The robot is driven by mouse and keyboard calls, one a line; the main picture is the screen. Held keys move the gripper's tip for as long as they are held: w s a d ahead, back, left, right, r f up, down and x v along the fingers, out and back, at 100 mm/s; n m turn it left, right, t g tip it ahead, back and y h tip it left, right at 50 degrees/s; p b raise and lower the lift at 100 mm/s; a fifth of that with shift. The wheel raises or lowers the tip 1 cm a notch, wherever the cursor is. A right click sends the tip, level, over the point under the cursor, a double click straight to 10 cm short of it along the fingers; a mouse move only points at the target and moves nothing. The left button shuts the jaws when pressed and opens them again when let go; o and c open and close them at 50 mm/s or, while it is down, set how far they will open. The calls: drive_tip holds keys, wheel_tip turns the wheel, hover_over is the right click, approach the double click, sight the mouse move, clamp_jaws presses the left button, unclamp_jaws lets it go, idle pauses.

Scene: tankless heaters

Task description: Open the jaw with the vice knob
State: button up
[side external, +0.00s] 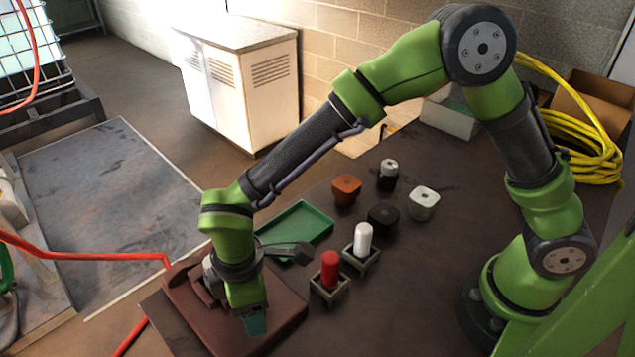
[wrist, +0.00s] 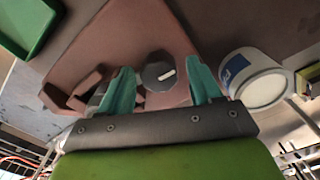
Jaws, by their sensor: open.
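The vice is a reddish-brown block in the wrist view (wrist: 115,48), with its stepped jaw part (wrist: 70,95) at the left. The vice knob (wrist: 154,76) is a dark round dial with a white mark, on the vice top. My gripper (wrist: 158,66) is open, with its teal fingers apart. In the wrist view the knob appears between the fingers, with gaps on both sides; I cannot tell how high the fingers are above it. In the side external view my gripper (side external: 255,326) points down over the vice (side external: 285,318), and the knob is hidden.
A green tray (side external: 296,232) lies behind the vice. Red (side external: 330,268) and white (side external: 364,240) cylinders stand in small square holders to the right. Several small blocks and knobs sit farther back. A white tub (wrist: 240,65) is right of the vice in the wrist view.

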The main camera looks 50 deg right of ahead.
drive_tip(key=m, duration=0.5)
drive_tip(key=shift+m, duration=0.4)
drive_tip(key=m, duration=1.2)
drive_tip(key=shift+w+r+m, duration=0.1)
drive_tip(key=shift+r+m, duration=0.15)
drive_tip(key=shift+m, duration=0.45)
wheel_tip(320, 180, up, 16)
drive_tip(key=r, duration=0.1)
drive_tip(key=s+d+n+t+y, duration=0.1)
drive_tip(key=s+d+n+t, duration=0.1)
drive_tip(key=d, duration=1)
drive_tip(key=s+d+n+t+y, duration=0.1)
drive_tip(key=s+d+n+t, duration=0.1)
drive_tip(key=d, duration=1)
drive_tip(key=shift+s+r+t+y, duration=0.35)
drive_tip(key=shift+s+t, duration=0.25)
drive_tip(key=shift+t, duration=0.1)
